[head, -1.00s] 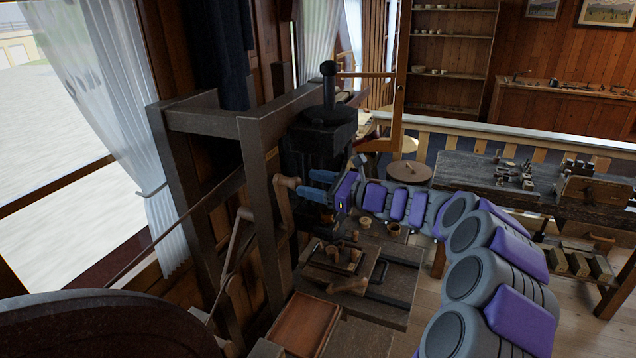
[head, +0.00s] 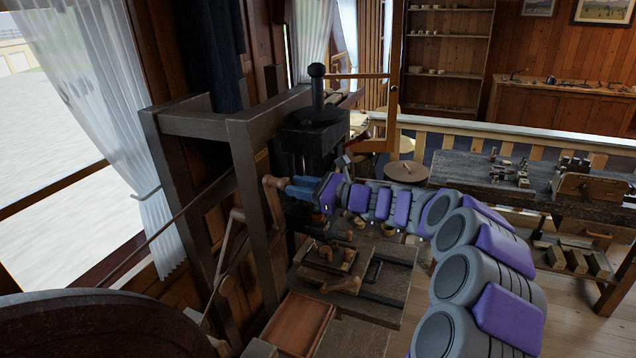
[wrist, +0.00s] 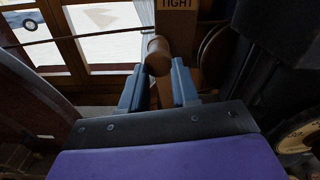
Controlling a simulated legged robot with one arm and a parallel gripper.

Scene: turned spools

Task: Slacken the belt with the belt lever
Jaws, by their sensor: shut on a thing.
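The belt lever (head: 272,184) has a rounded wooden handle and stands at the dark wooden frame, left of centre in the head view. In the wrist view its knobbed handle (wrist: 158,56) rises between my blue fingers, below a sign (wrist: 177,5) reading "TIGHT". My gripper (head: 289,188) reaches it from the right and is shut on the handle; it also shows in the wrist view (wrist: 158,88). A thin belt or cord (head: 150,243) runs slantwise from the lower left up to the frame. The lever's lower part is partly hidden.
The wooden frame (head: 245,165) stands close beside the lever. A dark machine head (head: 312,135) is just behind my gripper. Below is a bench with small wooden pieces (head: 345,284) and a reddish tray (head: 298,325). A large dark wheel (head: 80,325) fills the lower left.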

